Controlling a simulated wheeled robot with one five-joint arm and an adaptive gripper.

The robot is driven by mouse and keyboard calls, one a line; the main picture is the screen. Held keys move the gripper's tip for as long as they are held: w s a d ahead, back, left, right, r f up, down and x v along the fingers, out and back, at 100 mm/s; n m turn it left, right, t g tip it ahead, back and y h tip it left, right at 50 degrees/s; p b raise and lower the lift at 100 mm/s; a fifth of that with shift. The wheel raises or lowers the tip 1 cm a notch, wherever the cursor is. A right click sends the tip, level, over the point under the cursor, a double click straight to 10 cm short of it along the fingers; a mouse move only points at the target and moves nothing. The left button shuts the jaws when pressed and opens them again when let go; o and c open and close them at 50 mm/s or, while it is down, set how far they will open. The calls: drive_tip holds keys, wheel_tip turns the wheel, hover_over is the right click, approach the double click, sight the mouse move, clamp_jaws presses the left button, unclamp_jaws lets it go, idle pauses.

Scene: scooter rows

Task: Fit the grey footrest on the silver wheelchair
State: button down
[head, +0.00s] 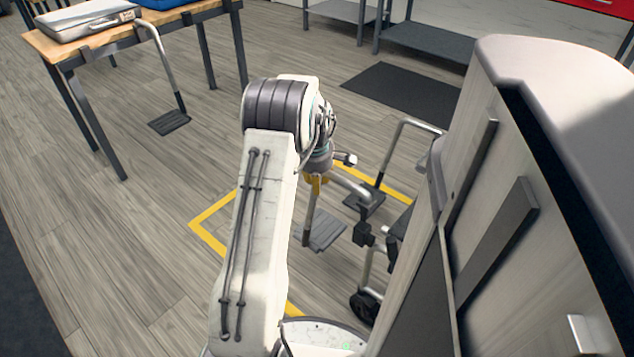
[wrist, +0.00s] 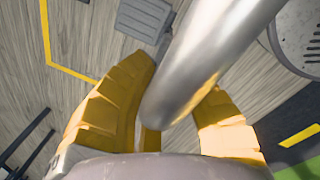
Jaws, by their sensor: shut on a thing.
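My gripper (head: 317,182) is shut on the silver tube of the grey footrest. The footrest's ribbed grey plate (head: 322,233) hangs low over the floor, below the gripper. In the wrist view, the yellow fingers (wrist: 178,105) sit either side of the thick silver tube (wrist: 205,60), and the plate (wrist: 145,18) shows beyond. The silver wheelchair (head: 370,268) stands just right of the held footrest, mostly hidden behind my own body. Its dark bracket (head: 363,235) and a small wheel show. The tube's end is close to the wheelchair; I cannot tell whether they touch.
Another footrest plate (head: 365,199) is at the wheelchair's far side. A wooden table (head: 60,48) at upper left carries cases, with a further footrest (head: 170,122) hanging from its edge. Yellow tape (head: 208,214) marks the floor. A dark mat (head: 403,88) and grey shelves (head: 425,40) lie beyond.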

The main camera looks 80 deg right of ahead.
sight(317, 198)
drive_tip(key=shift+f+b, duration=0.75)
drive_tip(key=shift+b, duration=0.25)
drive_tip(key=shift+f, duration=0.2)
idle(0.5)
drive_tip(key=shift+f+b, duration=1.25)
drive_tip(key=shift+f, duration=1.85)
drive_tip(key=c, duration=1.2)
unclamp_jaws()
drive_tip(key=shift+o, duration=0.3)
drive_tip(key=shift+f, duration=0.15)
